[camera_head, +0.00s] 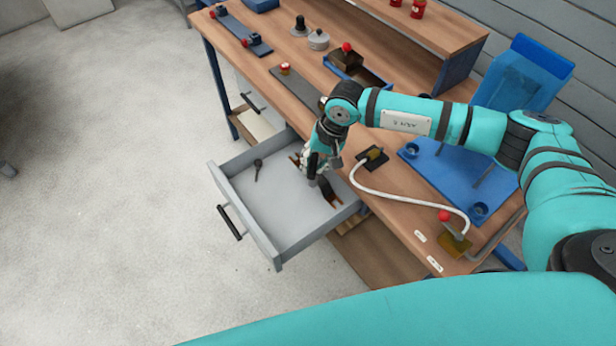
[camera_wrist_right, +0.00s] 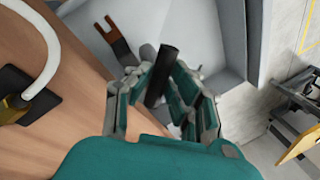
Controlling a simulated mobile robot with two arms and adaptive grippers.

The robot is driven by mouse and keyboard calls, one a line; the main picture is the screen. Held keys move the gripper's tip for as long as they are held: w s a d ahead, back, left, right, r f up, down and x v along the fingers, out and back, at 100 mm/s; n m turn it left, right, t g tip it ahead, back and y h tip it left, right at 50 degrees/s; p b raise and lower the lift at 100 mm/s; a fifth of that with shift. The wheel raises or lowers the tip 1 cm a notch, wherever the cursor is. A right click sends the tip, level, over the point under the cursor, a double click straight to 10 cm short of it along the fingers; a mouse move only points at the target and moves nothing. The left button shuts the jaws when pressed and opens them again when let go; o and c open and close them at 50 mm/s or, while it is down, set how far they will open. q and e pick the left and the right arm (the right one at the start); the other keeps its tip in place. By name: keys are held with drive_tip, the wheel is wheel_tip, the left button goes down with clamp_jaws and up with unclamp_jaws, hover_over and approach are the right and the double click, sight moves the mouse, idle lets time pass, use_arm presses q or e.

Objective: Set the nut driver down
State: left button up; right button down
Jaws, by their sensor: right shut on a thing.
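My right gripper (camera_head: 313,178) is over the open grey drawer (camera_head: 240,222), at its right side near the table edge. In the right wrist view its fingers (camera_wrist_right: 163,92) are closed around a dark cylindrical handle, which I take to be the nut driver (camera_wrist_right: 163,70). In the head view the dark handle (camera_head: 325,187) shows just by the fingertips. Its lower end is hard to make out, and I cannot tell whether it touches the drawer floor. A brown fork-ended tool (camera_head: 334,203) lies in the drawer by the gripper, and also shows in the wrist view (camera_wrist_right: 121,46). My left gripper is out of view.
The wooden workbench (camera_head: 403,243) carries a white hose (camera_head: 400,194), a blue fixture (camera_head: 440,177) and a grey strip (camera_head: 298,88). The drawer's front handle (camera_head: 229,222) sticks out.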

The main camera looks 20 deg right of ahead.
sight(315, 180)
wheel_tip(315, 180, down, 8)
drive_tip(key=shift+r+p, duration=0.1)
drive_tip(key=shift+p, duration=0.45)
drive_tip(key=c, duration=1.7)
unclamp_jaws()
drive_tip(key=shift+f+b, duration=0.2)
drive_tip(key=shift+b, duration=0.1)
drive_tip(key=o, duration=0.5)
drive_tip(key=shift+r, duration=0.1)
